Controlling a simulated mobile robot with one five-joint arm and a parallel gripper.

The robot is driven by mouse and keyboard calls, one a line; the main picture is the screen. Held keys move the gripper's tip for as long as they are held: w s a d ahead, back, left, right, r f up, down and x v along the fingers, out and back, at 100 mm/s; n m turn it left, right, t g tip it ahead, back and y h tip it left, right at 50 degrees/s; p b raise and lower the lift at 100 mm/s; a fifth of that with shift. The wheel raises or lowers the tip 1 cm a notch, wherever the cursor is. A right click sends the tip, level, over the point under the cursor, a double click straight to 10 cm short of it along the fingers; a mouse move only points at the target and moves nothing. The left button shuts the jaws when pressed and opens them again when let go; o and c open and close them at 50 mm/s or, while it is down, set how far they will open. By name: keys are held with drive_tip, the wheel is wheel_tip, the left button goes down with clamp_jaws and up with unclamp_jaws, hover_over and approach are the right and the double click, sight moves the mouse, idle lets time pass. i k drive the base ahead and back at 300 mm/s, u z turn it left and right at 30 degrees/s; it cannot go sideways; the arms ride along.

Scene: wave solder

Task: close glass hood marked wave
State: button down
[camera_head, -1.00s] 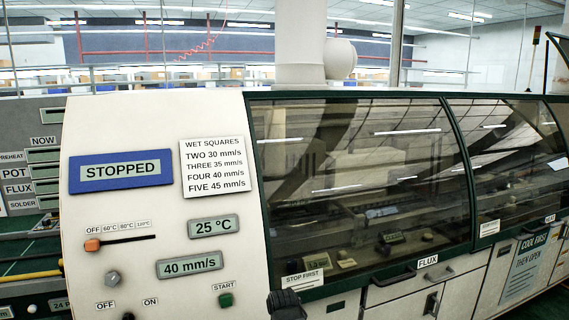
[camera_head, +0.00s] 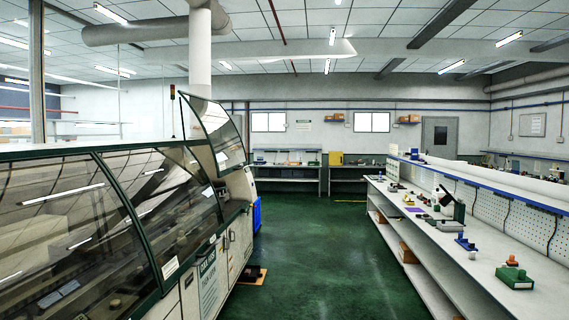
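A glass hood (camera_head: 215,128) at the far end of the soldering machine stands raised, tilted up on its green frame. No "wave" mark can be read on it from here. Two nearer glass hoods, the close one (camera_head: 55,235) and the middle one (camera_head: 160,195), are down along the machine. My gripper is not in view.
The machine runs along the left, with a notice (camera_head: 208,278) on its front. A small dark-and-brown item (camera_head: 252,274) lies on the floor beside it. A long white bench (camera_head: 440,240) with several items stands at right. The green floor aisle (camera_head: 310,250) between is clear.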

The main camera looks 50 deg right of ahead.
sight(225, 142)
drive_tip(key=z, duration=2.15)
drive_tip(key=k, duration=1.2)
drive_tip(key=z, duration=1.15)
drive_tip(key=i, duration=0.4)
drive_tip(key=u, duration=0.4)
drive_tip(key=i, duration=2.4)
drive_tip(key=u, duration=0.5)
drive_tip(key=i, duration=2.2)
drive_tip(key=u, duration=0.75)
drive_tip(key=i, duration=1.9)
drive_tip(key=u, duration=1.65)
drive_tip(key=i, duration=1.55)
drive_tip(key=u, duration=0.95)
